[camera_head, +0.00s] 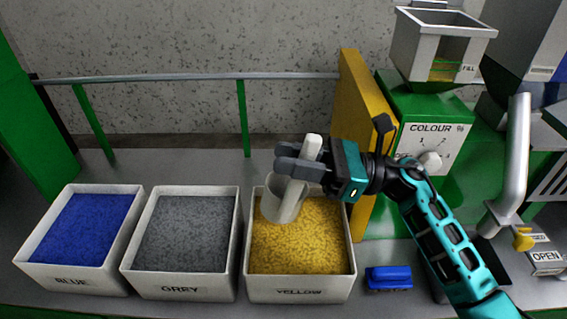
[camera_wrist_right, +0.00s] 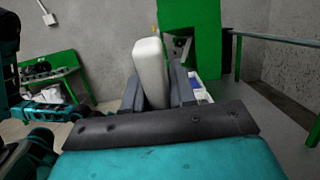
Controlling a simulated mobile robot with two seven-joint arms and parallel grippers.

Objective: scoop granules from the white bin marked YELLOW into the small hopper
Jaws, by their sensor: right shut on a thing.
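The white bin marked YELLOW (camera_head: 298,288) stands at the right end of the row of bins, with yellow granules (camera_head: 315,240) in it. My right gripper (camera_head: 300,160) is shut on the handle of a whitish scoop (camera_head: 284,203), above the back left of this bin. The scoop's cup hangs below the gripper; I cannot tell whether it touches the granules or what it holds. The handle also shows between the fingers in the right wrist view (camera_wrist_right: 151,72). The small hopper (camera_head: 443,45) sits on the green colour unit, with a FILL window showing some yellow. My left gripper is not in view.
Bins marked BLUE (camera_head: 70,280) and GREY (camera_head: 180,287) stand to the left. A yellow panel (camera_head: 358,115) rises between the bin and the green colour unit (camera_head: 405,100). A blue object (camera_head: 388,277) lies right of the bin. A grey pipe (camera_head: 515,160) stands far right.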

